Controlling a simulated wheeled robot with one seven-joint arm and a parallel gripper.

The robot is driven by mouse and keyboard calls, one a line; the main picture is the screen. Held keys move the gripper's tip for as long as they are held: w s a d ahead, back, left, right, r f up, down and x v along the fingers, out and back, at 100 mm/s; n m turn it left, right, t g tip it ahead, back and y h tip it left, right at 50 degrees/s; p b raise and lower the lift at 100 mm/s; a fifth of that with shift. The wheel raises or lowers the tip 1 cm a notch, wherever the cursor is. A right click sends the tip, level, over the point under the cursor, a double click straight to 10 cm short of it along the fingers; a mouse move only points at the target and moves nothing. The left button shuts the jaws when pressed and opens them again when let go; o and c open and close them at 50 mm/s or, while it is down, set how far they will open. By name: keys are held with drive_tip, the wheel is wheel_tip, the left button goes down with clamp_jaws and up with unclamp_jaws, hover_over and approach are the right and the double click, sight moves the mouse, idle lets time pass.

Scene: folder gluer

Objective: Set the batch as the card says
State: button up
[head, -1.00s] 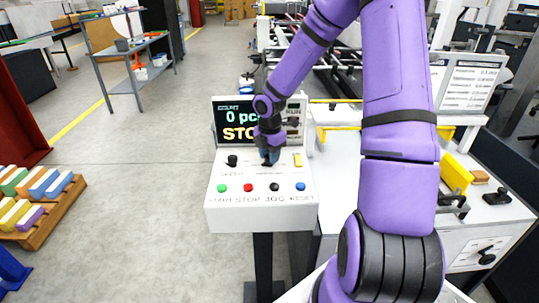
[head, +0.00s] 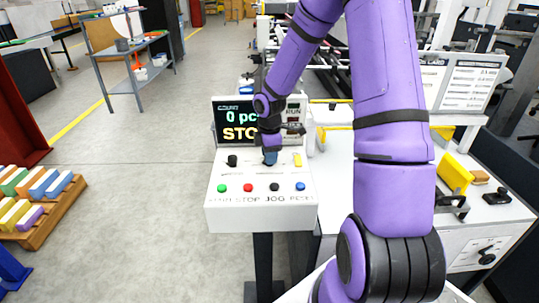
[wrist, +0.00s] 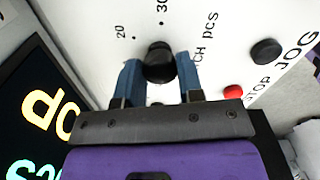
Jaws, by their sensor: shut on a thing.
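My gripper (head: 270,158) points down at the white control panel (head: 262,213). In the wrist view its two blue fingers (wrist: 160,80) are shut on a black knob (wrist: 158,62). Beside the knob are the marks 20 and 30 and lettering ending in "CH pcs", partly hidden. I cannot read a pointer on the knob. The display (head: 236,119) behind the panel reads 0 pcs and STOP, partly covered by my arm. A card with RUN on it (head: 294,113) stands beside the display; its smaller text is unreadable and partly hidden by my wrist.
A second black knob (head: 232,160) is left of my gripper and a yellow piece (head: 297,159) right of it. Green (head: 221,188), red (head: 248,187), black (head: 274,187) and blue (head: 300,186) buttons line the front. A lettered board (head: 472,83) stands at right.

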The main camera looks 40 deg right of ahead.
drive_tip(key=m, duration=0.4)
drive_tip(key=shift+m, duration=0.3)
drive_tip(key=m, duration=0.4)
drive_tip(key=shift+m, duration=0.3)
drive_tip(key=m, duration=0.4)
drive_tip(key=shift+m, duration=2.1)
drive_tip(key=o, duration=0.9)
drive_tip(key=shift+r, duration=0.15)
wheel_tip(320, 180, up, 11)
drive_tip(key=shift+f, duration=0.2)
